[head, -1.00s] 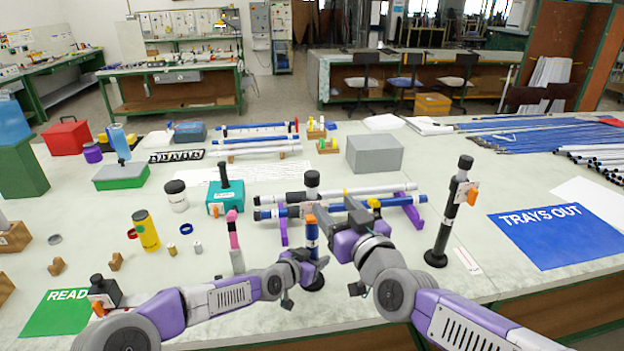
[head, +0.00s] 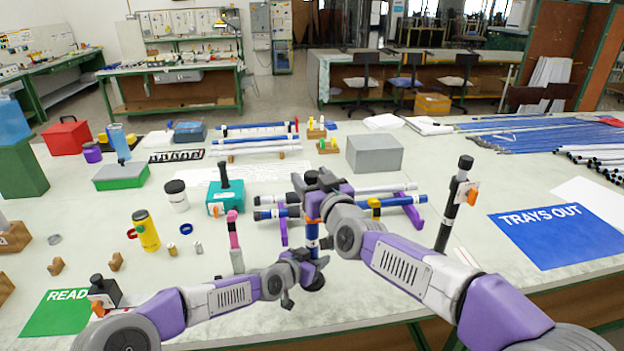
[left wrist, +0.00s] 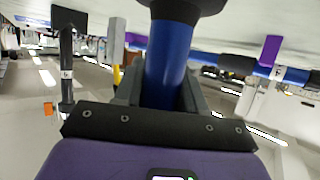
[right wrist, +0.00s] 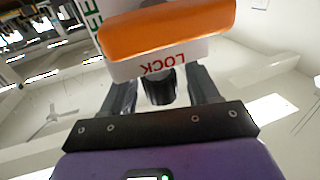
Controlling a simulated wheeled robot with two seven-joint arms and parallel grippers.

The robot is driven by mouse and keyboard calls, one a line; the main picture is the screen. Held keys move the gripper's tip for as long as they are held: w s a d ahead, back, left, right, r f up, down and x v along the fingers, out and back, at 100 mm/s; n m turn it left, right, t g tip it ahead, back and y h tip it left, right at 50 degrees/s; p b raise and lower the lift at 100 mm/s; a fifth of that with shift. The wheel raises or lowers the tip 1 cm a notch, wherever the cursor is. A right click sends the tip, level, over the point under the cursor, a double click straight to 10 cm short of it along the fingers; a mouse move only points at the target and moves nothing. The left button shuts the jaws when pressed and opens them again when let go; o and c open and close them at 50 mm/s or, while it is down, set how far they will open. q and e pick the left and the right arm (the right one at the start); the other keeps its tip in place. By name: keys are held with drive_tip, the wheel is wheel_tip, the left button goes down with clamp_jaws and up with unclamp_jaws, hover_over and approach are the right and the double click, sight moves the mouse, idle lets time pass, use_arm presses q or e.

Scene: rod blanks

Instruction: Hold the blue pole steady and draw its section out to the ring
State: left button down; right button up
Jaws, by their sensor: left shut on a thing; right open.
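The blue pole (head: 312,232) stands upright near the front of the bench, with a dark base partly hidden by my left gripper. My left gripper (head: 314,263) is shut around its blue lower tube (left wrist: 168,65). My right gripper (head: 318,184) is at the pole's top and hides much of it. In the right wrist view its fingers (right wrist: 162,90) are open on either side of a black end (right wrist: 160,88), with a gap. An orange lever (right wrist: 165,30) and a white tag reading LOCK (right wrist: 160,66) are close in front. I cannot make out a ring on the pole.
A black pole (head: 447,220) with a tag stands to the right, a pink and grey one (head: 235,243) to the left. Blue and white rods lie on purple rests (head: 414,212) behind. A blue TRAYS OUT sheet (head: 560,237) lies at right.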

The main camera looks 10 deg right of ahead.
clamp_jaws()
drive_tip(key=shift+r, duration=4.15)
unclamp_jaws()
drive_tip(key=shift+f, duration=0.1)
